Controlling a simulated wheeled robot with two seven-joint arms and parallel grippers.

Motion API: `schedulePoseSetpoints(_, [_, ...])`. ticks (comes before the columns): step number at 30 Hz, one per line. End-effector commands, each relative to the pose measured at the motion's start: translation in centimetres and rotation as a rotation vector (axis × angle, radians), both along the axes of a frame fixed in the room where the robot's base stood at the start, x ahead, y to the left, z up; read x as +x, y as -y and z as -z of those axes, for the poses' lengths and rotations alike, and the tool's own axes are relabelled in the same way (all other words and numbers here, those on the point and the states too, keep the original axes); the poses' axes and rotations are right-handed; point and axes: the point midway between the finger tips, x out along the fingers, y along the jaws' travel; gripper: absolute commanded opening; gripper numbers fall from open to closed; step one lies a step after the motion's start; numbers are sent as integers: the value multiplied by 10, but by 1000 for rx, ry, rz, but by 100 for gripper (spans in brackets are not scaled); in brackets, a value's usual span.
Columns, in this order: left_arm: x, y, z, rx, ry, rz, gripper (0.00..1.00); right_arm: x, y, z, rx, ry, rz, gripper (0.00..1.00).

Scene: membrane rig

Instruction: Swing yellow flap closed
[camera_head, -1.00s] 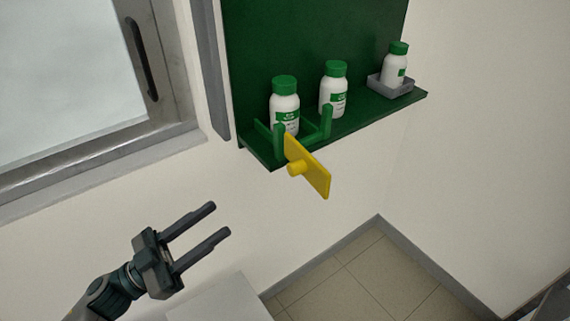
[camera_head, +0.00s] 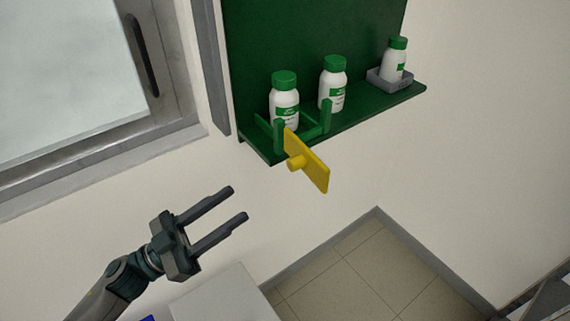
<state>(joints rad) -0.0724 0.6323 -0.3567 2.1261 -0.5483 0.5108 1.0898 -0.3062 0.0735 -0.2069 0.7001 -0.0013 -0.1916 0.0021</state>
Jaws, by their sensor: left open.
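The yellow flap (camera_head: 312,165) stands swung out from the front edge of the green shelf (camera_head: 375,113), hinged at a green post (camera_head: 279,136). A round yellow knob (camera_head: 296,163) sticks out from its left face. Behind it, a green bracket (camera_head: 308,132) stands with its front open, and a white bottle with a green cap (camera_head: 285,104) stands at that bracket. My left gripper (camera_head: 240,203) is open and empty, below and to the left of the flap, apart from it. My right gripper is not in view.
A second white bottle (camera_head: 332,86) stands mid-shelf. A third bottle (camera_head: 395,62) stands in a grey tray (camera_head: 389,84) at the right end. A framed window (camera_head: 80,80) is at the left. A pale box-like surface (camera_head: 222,297) lies below my left gripper.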

Motion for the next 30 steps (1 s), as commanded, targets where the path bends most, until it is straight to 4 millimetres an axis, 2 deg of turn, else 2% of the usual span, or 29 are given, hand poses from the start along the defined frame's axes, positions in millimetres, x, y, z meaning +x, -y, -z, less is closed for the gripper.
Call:
schedulePoseSetpoints(1, [3, 5, -5, -1, 1, 0, 40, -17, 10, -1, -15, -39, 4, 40])
schedulePoseSetpoints(6, [13, 24, -15, -1, 2, 0, 40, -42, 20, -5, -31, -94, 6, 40])
schedulePoseSetpoints(21, [50, 95, -47, -2, -1, 0, 40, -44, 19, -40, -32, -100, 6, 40])
schedulePoseSetpoints(30, [59, 112, -52, 0, -2, -1, 40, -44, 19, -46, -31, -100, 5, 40])
